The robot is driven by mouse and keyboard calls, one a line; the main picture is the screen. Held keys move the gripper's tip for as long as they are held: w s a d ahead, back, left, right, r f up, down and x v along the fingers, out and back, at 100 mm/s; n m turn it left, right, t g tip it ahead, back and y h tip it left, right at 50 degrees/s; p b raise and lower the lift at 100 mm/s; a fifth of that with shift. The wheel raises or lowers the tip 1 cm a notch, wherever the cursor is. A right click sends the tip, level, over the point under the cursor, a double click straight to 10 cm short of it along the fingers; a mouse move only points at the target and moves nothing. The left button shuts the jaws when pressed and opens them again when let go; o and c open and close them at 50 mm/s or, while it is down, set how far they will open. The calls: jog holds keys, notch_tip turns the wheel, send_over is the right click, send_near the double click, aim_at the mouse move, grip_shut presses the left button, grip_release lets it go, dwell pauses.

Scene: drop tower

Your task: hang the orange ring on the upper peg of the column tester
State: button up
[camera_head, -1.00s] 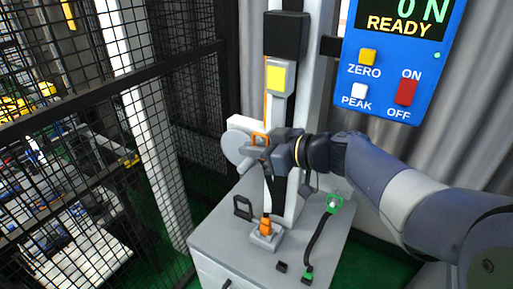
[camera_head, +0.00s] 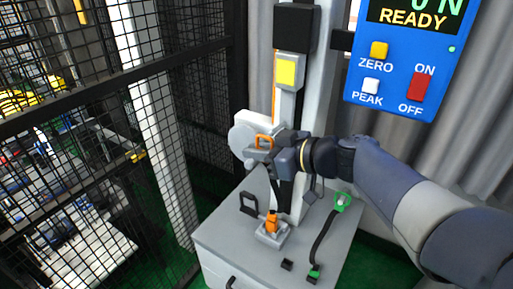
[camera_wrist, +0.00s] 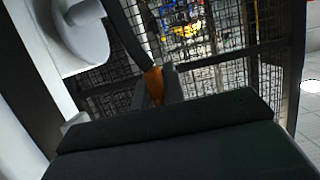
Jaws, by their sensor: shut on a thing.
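The orange ring (camera_head: 265,140) is a small squared loop standing up from the jaws of my gripper (camera_head: 260,150), which is shut on it. In the wrist view a piece of the orange ring (camera_wrist: 154,84) shows between the fingers. The column tester (camera_head: 319,90) is a tall pale column rising from a grey base, with a black block and a grey head with a yellow square high on it. My gripper is in front of the column, below that head. I cannot make out the upper peg. An orange piece (camera_head: 272,222) sits in a holder low on the base.
A white disc (camera_head: 243,136) is close left of the ring; it also shows in the wrist view (camera_wrist: 82,35). The base (camera_head: 225,240) carries a black loop (camera_head: 249,203) and a dark strap with green ends (camera_head: 323,240). A mesh fence (camera_head: 205,100) stands left, a blue READY panel (camera_head: 398,70) right.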

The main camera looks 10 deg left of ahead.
jog(key=d+f+g+p, duration=0.1)
jog(key=d+f+p, duration=0.2)
jog(key=d+f, duration=0.35)
jog(key=w+d+f+t+p, duration=0.1)
jog(key=w+d+f+p, duration=0.1)
jog(key=w, duration=0.5)
jog(key=d+f, duration=0.1)
jog(key=d, duration=0.1)
jog(key=shift+d, duration=0.4)
jog(key=shift+w+d+f+b, duration=0.2)
jog(key=shift+d+f+b, duration=0.1)
jog(key=shift+b, duration=1.55)
jog(key=shift+s+a+f+b, duration=0.1)
jog(key=shift+a+b, duration=0.2)
jog(key=shift+b, duration=0.35)
jog(key=shift+s+d+f+b, duration=0.1)
jog(key=shift+d+f+b, duration=0.1)
jog(key=shift+b, duration=0.35)
jog(key=shift+s+a+f+b, duration=0.15)
jog(key=shift+s+f+b, duration=0.1)
jog(key=shift+b, duration=0.2)
jog(key=shift+s+a+f, duration=0.1)
jog(key=shift+s, duration=0.05)
